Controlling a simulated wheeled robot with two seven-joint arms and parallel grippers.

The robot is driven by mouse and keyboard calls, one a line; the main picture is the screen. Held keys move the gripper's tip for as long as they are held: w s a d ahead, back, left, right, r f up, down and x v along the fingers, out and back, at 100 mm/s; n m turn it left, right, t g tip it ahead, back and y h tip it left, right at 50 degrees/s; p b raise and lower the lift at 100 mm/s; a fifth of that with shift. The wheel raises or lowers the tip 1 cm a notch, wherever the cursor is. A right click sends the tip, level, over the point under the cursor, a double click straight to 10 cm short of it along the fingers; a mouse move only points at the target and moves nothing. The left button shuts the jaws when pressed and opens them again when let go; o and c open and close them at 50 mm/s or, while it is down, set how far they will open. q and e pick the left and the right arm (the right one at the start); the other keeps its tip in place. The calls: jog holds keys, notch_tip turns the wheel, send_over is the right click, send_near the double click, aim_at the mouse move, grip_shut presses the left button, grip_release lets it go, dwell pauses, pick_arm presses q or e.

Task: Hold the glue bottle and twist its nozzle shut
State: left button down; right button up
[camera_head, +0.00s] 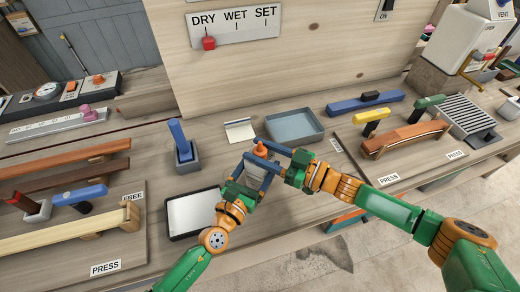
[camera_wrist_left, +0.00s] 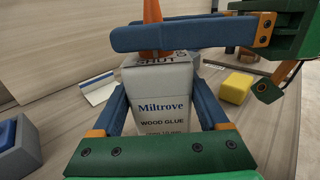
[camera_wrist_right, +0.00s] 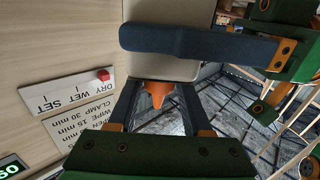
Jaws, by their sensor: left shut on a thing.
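The glue bottle (camera_wrist_left: 160,100) is white, labelled "Miltrove WOOD GLUE", and stands upright in the left wrist view. Its orange cone nozzle (camera_head: 260,150) points up, and "SHUT" is printed near the bottle's top edge. My left gripper (camera_head: 257,174) is shut on the bottle's body, one finger on each side. My right gripper (camera_wrist_right: 157,90) is at the nozzle, its fingers on either side of the nozzle tip with a gap visible. One right finger crosses in front of the nozzle in the left wrist view and hides part of it. The nozzle's exact turn is unclear.
A grey tray (camera_head: 317,137) and a white pad (camera_head: 239,122) lie behind the bottle. A dark-rimmed tray (camera_head: 178,236) is at front left. A blue-handled tool in a grey holder (camera_head: 184,163) stands left. Clamps and curved wood strips occupy both bench sides.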

aim_at(254, 174)
jog(key=shift+o, duration=1.1)
jog(key=v, duration=1.2)
pick_arm(q)
grip_release()
jog(key=shift+v, duration=2.5)
